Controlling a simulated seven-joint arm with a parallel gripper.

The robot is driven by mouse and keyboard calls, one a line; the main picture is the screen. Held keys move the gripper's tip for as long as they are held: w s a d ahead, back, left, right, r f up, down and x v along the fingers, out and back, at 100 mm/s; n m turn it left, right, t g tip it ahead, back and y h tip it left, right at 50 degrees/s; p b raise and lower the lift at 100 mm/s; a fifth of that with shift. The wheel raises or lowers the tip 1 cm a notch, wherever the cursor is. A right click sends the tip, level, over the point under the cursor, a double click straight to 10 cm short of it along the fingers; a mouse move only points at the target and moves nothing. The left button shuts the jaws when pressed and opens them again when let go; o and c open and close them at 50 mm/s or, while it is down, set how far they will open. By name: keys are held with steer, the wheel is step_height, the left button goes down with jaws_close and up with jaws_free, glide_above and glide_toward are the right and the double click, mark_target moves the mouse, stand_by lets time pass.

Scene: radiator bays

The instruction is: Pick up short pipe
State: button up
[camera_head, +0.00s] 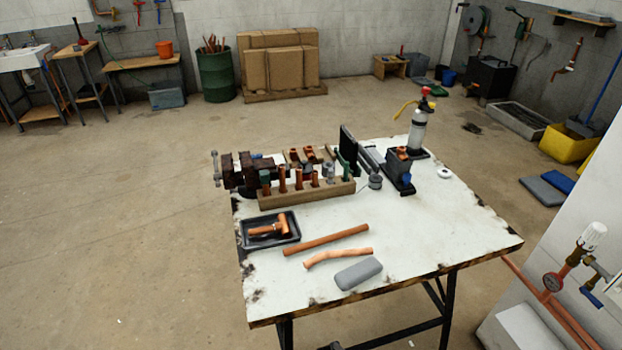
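A straight copper pipe (326,240) lies flat on the white worktable (440,245), near its middle front. A slightly bent, lighter copper pipe (338,256) lies just in front of it, apart from it. A copper tee-shaped piece (268,228) lies in a black tray (295,239) at the table's left. Several copper pieces (298,178) stand upright in a wooden rack (310,195) behind. I cannot tell for certain which piece is the short pipe. My gripper is not in view.
A grey rounded block (358,273) lies in front of the bent pipe. A rusty vise (240,172) is at the back left, and a gas torch (418,128) stands at the back right. The table's right front is clear. A wall with pipework (552,285) stands at right.

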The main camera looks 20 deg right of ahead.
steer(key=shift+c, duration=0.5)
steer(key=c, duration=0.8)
